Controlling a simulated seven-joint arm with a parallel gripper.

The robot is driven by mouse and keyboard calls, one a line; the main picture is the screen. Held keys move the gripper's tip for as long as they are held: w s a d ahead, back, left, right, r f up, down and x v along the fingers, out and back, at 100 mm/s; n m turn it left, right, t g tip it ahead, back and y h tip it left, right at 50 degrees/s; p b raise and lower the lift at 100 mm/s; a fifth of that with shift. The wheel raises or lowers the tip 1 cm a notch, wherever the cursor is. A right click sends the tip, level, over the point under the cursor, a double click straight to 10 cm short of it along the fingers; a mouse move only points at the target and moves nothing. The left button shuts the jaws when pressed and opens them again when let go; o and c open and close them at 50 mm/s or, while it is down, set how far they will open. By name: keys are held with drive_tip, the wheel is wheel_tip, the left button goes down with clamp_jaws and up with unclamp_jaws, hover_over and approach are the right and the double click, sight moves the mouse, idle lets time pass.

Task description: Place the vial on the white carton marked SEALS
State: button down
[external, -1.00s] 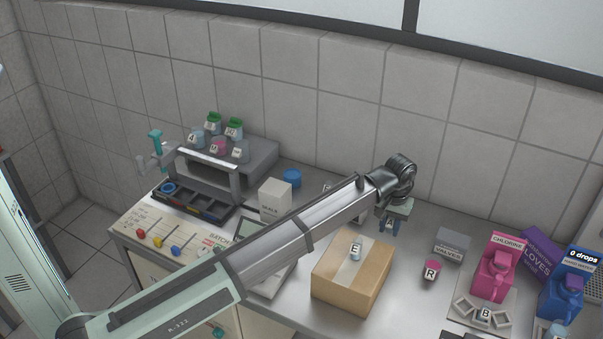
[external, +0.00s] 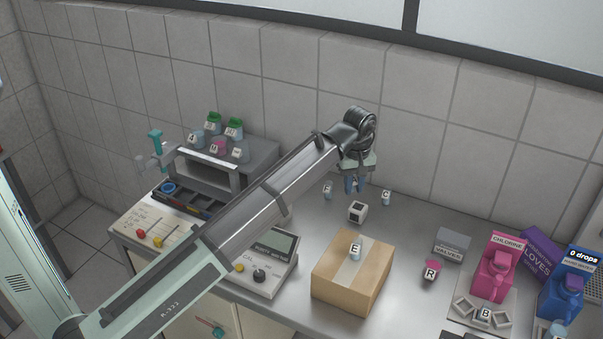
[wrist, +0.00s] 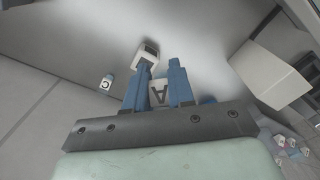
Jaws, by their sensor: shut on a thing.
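My gripper (external: 355,185) is in the air above the back of the bench, beyond the cardboard box. In the wrist view its two blue fingers (wrist: 158,88) are closed on a vial marked A (wrist: 158,95). The vial is hard to make out in the external view. A plain white carton (wrist: 268,75) shows at the right of the wrist view, apart from the gripper; its marking is not visible there. It looks like the SEALS carton, which my arm hides in the external view.
A small white-and-black block (external: 357,211) stands below the gripper, with vial C (external: 386,197) and another small vial (external: 327,190) nearby. Vial E (external: 355,252) is on the cardboard box (external: 345,287). A rack (external: 235,165) and a control box (external: 262,275) lie left.

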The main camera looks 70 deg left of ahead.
drive_tip(key=s+a+r+n, duration=0.3)
drive_tip(key=s+a+n, duration=0.2)
drive_tip(key=s+n, duration=0.25)
drive_tip(key=s+a+r+n, duration=0.4)
drive_tip(key=s+a+n, duration=0.2)
drive_tip(key=s, duration=0.3)
drive_tip(key=shift+n, duration=0.65)
drive_tip(key=shift+s+f, duration=0.2)
drive_tip(key=shift+f, duration=1.1)
drive_tip(key=shift+s+f, duration=0.25)
drive_tip(key=shift+f, duration=1.1)
drive_tip(key=shift+s+f, duration=0.2)
drive_tip(key=shift+f, duration=1.1)
drive_tip(key=shift+f, duration=0.15)
drive_tip(key=c, duration=0.8)
unclamp_jaws()
drive_tip(key=shift+c, duration=0.2)
wheel_tip(320, 180, up, 8)
